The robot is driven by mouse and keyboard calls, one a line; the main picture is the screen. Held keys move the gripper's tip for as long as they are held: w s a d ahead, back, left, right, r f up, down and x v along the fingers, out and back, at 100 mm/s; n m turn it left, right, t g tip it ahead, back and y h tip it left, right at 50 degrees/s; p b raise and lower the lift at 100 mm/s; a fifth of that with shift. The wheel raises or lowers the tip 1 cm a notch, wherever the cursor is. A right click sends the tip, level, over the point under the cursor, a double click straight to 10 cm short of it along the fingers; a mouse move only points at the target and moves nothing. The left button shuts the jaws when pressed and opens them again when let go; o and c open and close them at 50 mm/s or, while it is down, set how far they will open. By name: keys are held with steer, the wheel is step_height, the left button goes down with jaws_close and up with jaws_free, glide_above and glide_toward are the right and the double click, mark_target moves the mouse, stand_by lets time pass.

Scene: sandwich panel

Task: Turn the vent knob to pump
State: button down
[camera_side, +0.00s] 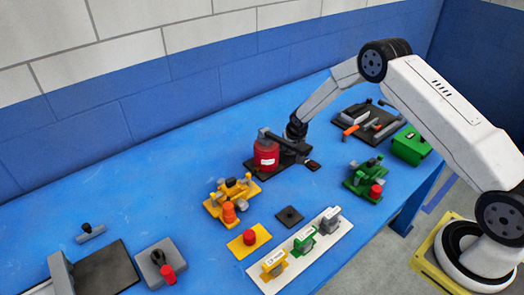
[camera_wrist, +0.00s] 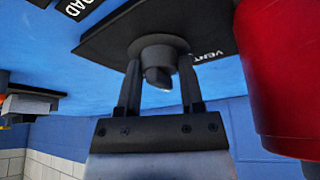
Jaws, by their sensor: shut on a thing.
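The vent knob (camera_wrist: 158,58) is a dark grey round knob with a stub at its middle, on a black plate (camera_wrist: 105,38). The plate carries the white word VENT in the wrist view; it reads upside down. My gripper (camera_wrist: 161,88) has one finger on each side of the knob and is shut on it. In the side view my gripper (camera_side: 296,130) reaches down behind a red cylinder (camera_side: 266,155), and the knob is hard to make out there. The red cylinder also stands close at the right in the wrist view (camera_wrist: 285,75). I cannot read the knob's setting.
A dark arm-like bar lies over the red cylinder. A yellow valve assembly (camera_side: 231,198) stands front left, a green one (camera_side: 366,180) to the right. A black tray (camera_side: 368,122) and green box (camera_side: 410,146) are at the back right. The blue table's left middle is clear.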

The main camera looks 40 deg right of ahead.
steer(key=shift+m, duration=0.4)
steer(key=shift+w+a+m+g+h, duration=0.1)
steer(key=shift+m+g+h, duration=0.25)
steer(key=shift+m, duration=0.75)
steer(key=shift+m+g+h, duration=0.25)
steer(key=shift+m+h, duration=0.2)
steer(key=shift+m, duration=0.65)
steer(key=shift+c, duration=1.1)
jaws_free()
steer(key=shift+n+t+y, duration=0.3)
steer(key=shift+n+y, duration=0.3)
steer(key=shift+n, duration=1.5)
steer(key=shift+n+t+y, duration=0.4)
steer(key=shift+n+y, duration=0.2)
steer(key=shift+n, duration=0.9)
